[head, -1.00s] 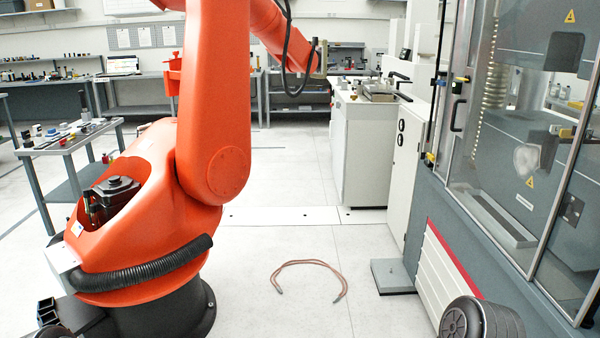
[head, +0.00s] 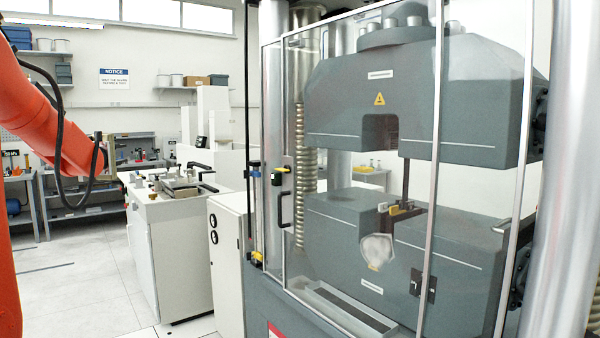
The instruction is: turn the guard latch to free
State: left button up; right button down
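The testing machine has a clear guard door (head: 345,190) in a metal frame, and it looks closed. A dark plate with a lever-like part (head: 422,286) shows low on the right of the guard. I cannot tell for sure which of these fittings is the guard latch, nor its turned position. Neither of my grippers is in view.
Behind the guard are grey upper (head: 375,95) and lower (head: 340,230) machine blocks. An orange robot arm (head: 45,125) reaches in at the left. A white cabinet (head: 170,260) with fixtures on top stands left of the machine. Some pale floor (head: 80,285) is clear.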

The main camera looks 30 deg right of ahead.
aim_at(287, 169)
jog(key=i+j+z, duration=0.1)
jog(key=i+z, duration=0.2)
jog(key=z, duration=0.2)
jog(key=i+j+z, duration=0.2)
jog(key=z, duration=0.25)
jog(key=i+j+z, duration=0.2)
jog(key=j+z, duration=0.15)
jog(key=z, duration=0.15)
jog(key=i+j+z, duration=0.15)
jog(key=j+z, duration=0.35)
jog(key=i+j+z, duration=0.1)
jog(key=j+z, duration=0.75)
jog(key=j, duration=0.25)
